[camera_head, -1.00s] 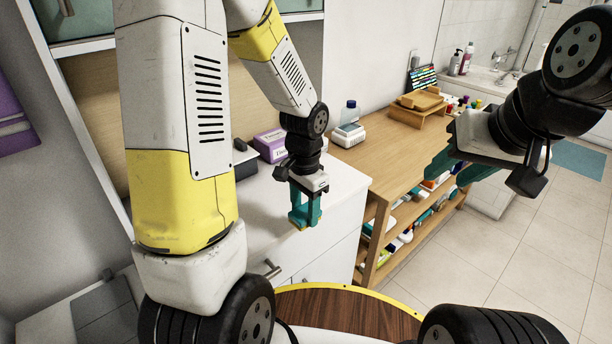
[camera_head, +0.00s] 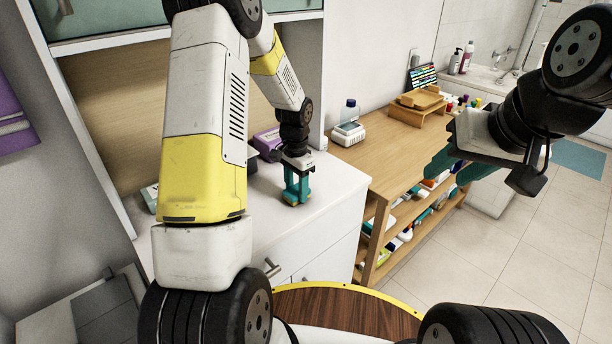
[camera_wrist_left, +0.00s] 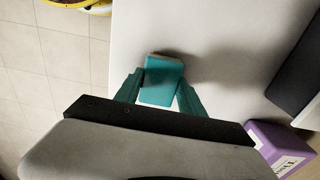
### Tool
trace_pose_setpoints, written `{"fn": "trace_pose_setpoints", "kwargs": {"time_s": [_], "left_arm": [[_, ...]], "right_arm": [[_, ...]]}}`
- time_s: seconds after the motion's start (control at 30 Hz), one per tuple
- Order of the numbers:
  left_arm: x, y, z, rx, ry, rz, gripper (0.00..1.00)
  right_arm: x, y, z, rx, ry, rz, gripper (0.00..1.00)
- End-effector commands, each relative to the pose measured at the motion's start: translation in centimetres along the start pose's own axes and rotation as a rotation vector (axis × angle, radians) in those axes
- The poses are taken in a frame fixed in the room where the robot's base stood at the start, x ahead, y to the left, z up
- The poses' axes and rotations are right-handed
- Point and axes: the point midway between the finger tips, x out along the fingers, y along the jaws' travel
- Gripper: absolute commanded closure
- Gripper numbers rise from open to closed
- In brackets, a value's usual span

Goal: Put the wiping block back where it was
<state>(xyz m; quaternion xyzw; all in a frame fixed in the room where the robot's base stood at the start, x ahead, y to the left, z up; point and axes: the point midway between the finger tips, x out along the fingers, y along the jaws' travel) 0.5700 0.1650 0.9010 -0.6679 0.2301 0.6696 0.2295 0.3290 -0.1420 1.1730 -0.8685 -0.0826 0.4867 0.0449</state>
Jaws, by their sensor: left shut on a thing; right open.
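The wiping block (camera_wrist_left: 161,84) is a teal block with a tan edge, held between the fingertips in the left wrist view. My left gripper (camera_head: 297,196) is shut on it, over the white cabinet top. The block is small and partly hidden by the fingers in the head view. I cannot tell whether it touches the surface. My right gripper (camera_head: 455,172) is open and empty, in the air in front of the wooden shelf unit, far right of the block.
A purple tissue box (camera_head: 268,140) stands behind my left gripper; it also shows in the left wrist view (camera_wrist_left: 284,145). A dark object (camera_wrist_left: 297,70) lies near it. The white top (camera_wrist_left: 220,35) around the block is bare. A wooden shelf unit (camera_head: 385,155) stands to the right.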

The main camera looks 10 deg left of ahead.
Motion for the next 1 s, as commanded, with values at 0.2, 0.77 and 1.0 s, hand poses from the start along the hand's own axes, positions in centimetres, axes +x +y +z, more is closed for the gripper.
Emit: {"fn": "trace_pose_setpoints", "kwargs": {"time_s": [0.2,0.77,1.0], "left_arm": [[0.1,0.0,-0.1,0.001,0.002,-0.001,0.92],[0.4,0.0,-0.1,0.001,0.002,-0.002,0.32],[-2.2,-0.1,-0.1,0.0,0.005,-0.004,0.32]], "right_arm": [[0.0,0.0,0.0,0.0,0.0,0.0,0.59],[0.0,0.0,0.0,0.0,0.0,0.0,0.59],[0.0,0.0,0.0,0.0,0.0,0.0,0.59]]}}
